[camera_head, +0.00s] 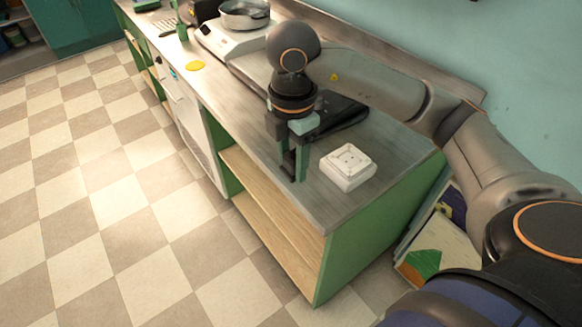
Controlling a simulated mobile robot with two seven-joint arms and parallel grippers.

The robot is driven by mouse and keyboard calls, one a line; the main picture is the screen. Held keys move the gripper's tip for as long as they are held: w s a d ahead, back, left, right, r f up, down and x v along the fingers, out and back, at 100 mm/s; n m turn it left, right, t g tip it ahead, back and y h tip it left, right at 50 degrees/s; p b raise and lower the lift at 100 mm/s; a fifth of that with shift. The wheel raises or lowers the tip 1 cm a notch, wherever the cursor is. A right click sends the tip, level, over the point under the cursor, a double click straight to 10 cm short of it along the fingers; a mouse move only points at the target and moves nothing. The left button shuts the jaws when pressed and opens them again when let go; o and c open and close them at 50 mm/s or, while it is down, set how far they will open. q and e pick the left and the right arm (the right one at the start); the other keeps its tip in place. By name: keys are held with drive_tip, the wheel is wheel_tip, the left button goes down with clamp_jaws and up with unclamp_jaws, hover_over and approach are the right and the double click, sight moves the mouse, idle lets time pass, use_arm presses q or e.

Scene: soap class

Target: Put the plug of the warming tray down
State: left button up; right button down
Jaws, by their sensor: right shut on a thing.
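My right gripper (294,172) points down over the grey worktop near its front edge, left of a white square socket box (347,166). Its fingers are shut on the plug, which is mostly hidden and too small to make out. The fingertips are apart from the socket box, and I cannot tell whether they touch the worktop. A dark flat thing (345,113), perhaps the warming tray, lies behind the gripper and is partly hidden by it. My left gripper is not in view.
The worktop (392,150) is bare to the right of the socket box. Farther along stand a white hotplate (222,45) with a metal pot (244,14) on it and a yellow round thing (195,66). Open shelves (270,205) lie below the front edge. A wall runs behind.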

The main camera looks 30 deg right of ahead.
drive_tip(key=w+d+f, duration=0.2)
drive_tip(key=w+f, duration=0.1)
drive_tip(key=w+d+f, duration=0.2)
drive_tip(key=w, duration=0.1)
drive_tip(key=w+d+f, duration=0.2)
drive_tip(key=w+f, duration=0.1)
drive_tip(key=shift+w+d+f, duration=0.1)
drive_tip(key=shift+d+f, duration=0.2)
drive_tip(key=shift+f, duration=0.05)
wheel_tip(320, 180, down, 3)
drive_tip(key=shift+d+f+p, duration=0.1)
drive_tip(key=shift+p, duration=0.35)
drive_tip(key=shift+w, duration=0.1)
drive_tip(key=shift+f+b, duration=0.4)
drive_tip(key=shift+f, duration=0.3)
drive_tip(key=shift+c, duration=1.7)
unclamp_jaws()
